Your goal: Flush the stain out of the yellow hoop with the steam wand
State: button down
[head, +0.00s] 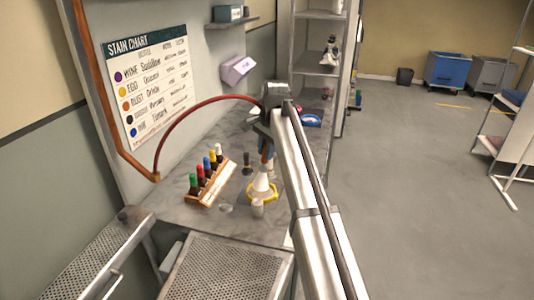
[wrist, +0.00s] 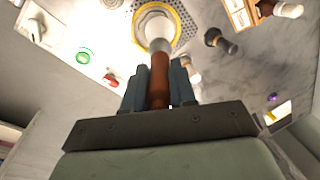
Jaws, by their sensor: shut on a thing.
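The yellow hoop (head: 274,197) lies on the grey stone worktop, below my gripper. My gripper (head: 266,142) is shut on the steam wand (wrist: 160,80), an orange-brown handle with a grey tip, pointing down at the hoop. A white cone (head: 262,184) spreads from the tip over the inside of the hoop; I cannot tell if it is steam or a solid part. It covers much of the hoop's middle, and I cannot make out a stain.
A wooden rack (head: 212,188) with several coloured-cap bottles stands left of the hoop. A red hose (head: 195,115) arches to my gripper. Shelves (head: 318,55) stand behind.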

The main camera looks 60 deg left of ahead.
aim_at(266, 168)
jog(key=shift+d+f+m, duration=0.1)
jog(key=shift+m, duration=1.2)
jog(key=shift+f, duration=0.1)
jog(key=shift+f, duration=2.8)
jog(key=w+d+f, duration=0.2)
jog(key=w+d, duration=1.1)
jog(key=w+d+f, duration=0.2)
jog(key=w+d, duration=1.1)
jog(key=w+d+f, duration=0.1)
jog(key=w+d, duration=0.3)
jog(key=d, duration=0.7)
jog(key=w+d+f, duration=0.2)
jog(key=w+d, duration=0.3)
jog(key=d, duration=0.7)
jog(key=s+d+f, duration=0.1)
jog(key=d+f, duration=0.1)
jog(key=d, duration=1.7)
jog(key=s+d+f, duration=0.2)
jog(key=d, duration=1.6)
jog(key=shift+s+d+f, duration=0.15)
jog(key=shift+d+f, duration=0.2)
jog(key=shift+d, duration=0.05)
